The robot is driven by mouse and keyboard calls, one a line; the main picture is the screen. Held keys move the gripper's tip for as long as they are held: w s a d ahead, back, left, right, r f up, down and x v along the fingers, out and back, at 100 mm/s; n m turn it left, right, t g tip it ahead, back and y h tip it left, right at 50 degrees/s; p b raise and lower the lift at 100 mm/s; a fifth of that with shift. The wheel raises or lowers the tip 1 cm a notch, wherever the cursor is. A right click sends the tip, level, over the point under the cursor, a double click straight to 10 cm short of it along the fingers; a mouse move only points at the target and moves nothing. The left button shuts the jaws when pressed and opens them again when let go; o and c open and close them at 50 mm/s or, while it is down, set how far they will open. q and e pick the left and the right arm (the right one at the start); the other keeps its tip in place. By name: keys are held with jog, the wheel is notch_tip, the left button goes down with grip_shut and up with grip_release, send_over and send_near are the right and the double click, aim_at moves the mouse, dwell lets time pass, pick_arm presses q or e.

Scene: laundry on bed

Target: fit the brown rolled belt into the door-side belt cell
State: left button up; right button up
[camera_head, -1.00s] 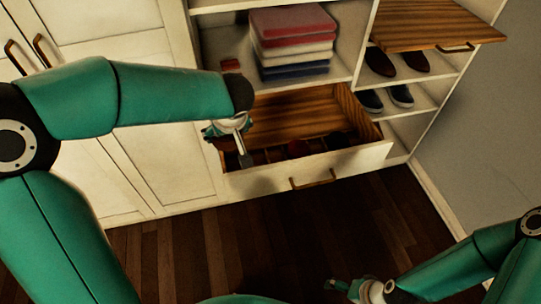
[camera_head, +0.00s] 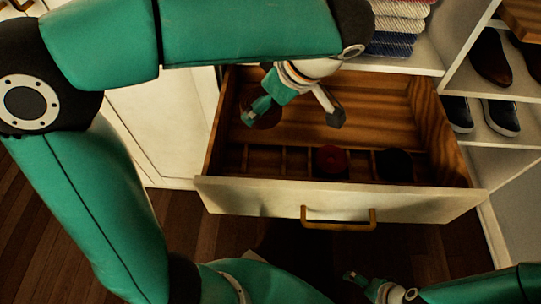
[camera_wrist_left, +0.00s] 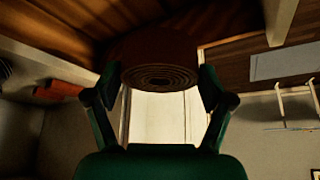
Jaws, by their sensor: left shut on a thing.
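The brown rolled belt (camera_wrist_left: 160,76) is between the two fingers of my left gripper in the left wrist view, its spiral end showing. In the head view the left gripper (camera_head: 292,112) is above the open drawer (camera_head: 335,202), over its left half, and the belt (camera_head: 268,119) is partly hidden by a finger. The belt is apart from the row of small cells (camera_head: 265,160) along the drawer's front. A dark red roll (camera_head: 331,158) and a black roll (camera_head: 394,163) sit in cells further right. The left cells look empty. My right gripper (camera_head: 362,284) is low, in front of the drawer.
The drawer's front panel and brass handle (camera_head: 338,222) face me. Folded clothes (camera_head: 396,25) lie on the shelf above. Shoes (camera_head: 492,60) stand on the right-hand shelves. My left upper arm covers much of the upper left.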

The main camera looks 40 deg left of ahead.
pick_arm(q)
notch_tip(320, 180, down, 14)
jog(key=b, duration=0.3)
jog(key=shift+a+b, duration=0.1)
jog(key=shift+b, duration=0.25)
notch_tip(320, 180, down, 4)
jog(key=shift+r+b, duration=0.25)
jog(key=shift+b, duration=0.3)
jog(key=shift+c, duration=1.3)
jog(key=shift+s+f, duration=0.1)
jog(key=shift+f, duration=0.05)
jog(key=shift+c, duration=0.5)
jog(key=o, duration=1.6)
jog(key=shift+d+r, duration=0.25)
jog(key=shift+r, duration=0.2)
jog(key=shift+p+v, duration=1.7)
jog(key=shift+v, duration=3.85)
